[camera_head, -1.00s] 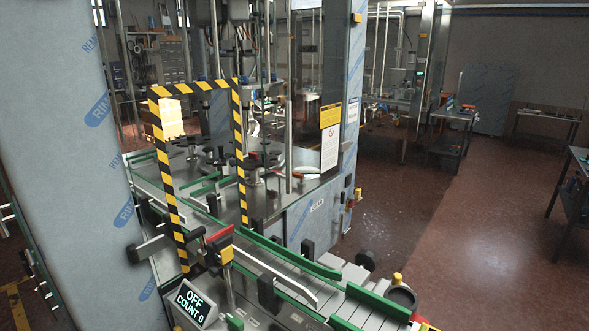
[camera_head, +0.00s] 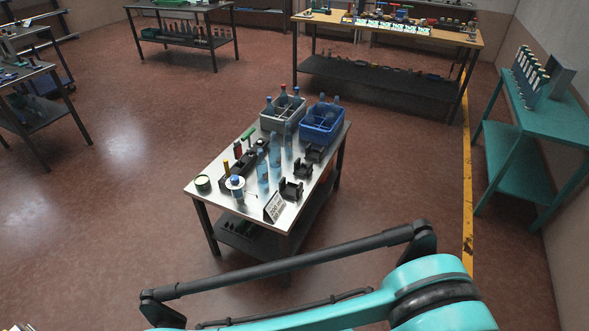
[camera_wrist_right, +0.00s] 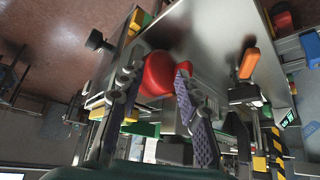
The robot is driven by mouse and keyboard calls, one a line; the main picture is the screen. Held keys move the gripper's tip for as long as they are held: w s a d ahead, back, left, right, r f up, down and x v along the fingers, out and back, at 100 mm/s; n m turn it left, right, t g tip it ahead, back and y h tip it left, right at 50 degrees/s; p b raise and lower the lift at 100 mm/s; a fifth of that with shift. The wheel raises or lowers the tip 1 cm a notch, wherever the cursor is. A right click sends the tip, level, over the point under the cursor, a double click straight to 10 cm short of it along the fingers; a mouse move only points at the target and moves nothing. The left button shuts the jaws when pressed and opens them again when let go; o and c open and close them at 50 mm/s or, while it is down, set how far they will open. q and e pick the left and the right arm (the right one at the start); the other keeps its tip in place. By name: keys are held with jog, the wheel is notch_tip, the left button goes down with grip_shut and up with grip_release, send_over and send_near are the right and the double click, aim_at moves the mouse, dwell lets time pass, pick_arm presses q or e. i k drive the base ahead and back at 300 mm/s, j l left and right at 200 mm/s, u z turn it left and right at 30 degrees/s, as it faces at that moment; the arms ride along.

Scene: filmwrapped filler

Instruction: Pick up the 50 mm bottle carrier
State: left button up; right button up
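Two small black open-topped holders, one nearer (camera_head: 291,190) and one farther (camera_head: 314,153), stand on the right side of a metal worktable (camera_head: 213,187) in the head view. I cannot tell which thing is the 50 mm bottle carrier. A longer black rack (camera_head: 243,168) lies left of the bottles. My right gripper (camera_wrist_right: 160,100) shows only in the right wrist view; its purple-padded fingers are spread. A rounded red object (camera_wrist_right: 157,74) shows between and beyond them, partly behind one finger; contact is unclear. My left gripper is in no current view.
Blue bottles (camera_head: 262,172), a grey crate (camera_head: 271,122), a blue crate (camera_head: 316,132) and a small sign (camera_head: 273,207) crowd the worktable. Floor around it is open. A teal bench (camera_head: 557,112) stands right, a wooden-topped bench (camera_head: 400,27) behind. An orange-handled item (camera_wrist_right: 249,63) is near my right gripper.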

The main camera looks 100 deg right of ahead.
aim_at(304, 171)
jog(key=z, duration=3.35)
jog(key=i+l, duration=0.6)
jog(key=i, duration=0.15)
jog(key=i+l, duration=0.55)
jog(key=i, duration=0.2)
jog(key=i+l, duration=0.6)
jog(key=i, duration=0.15)
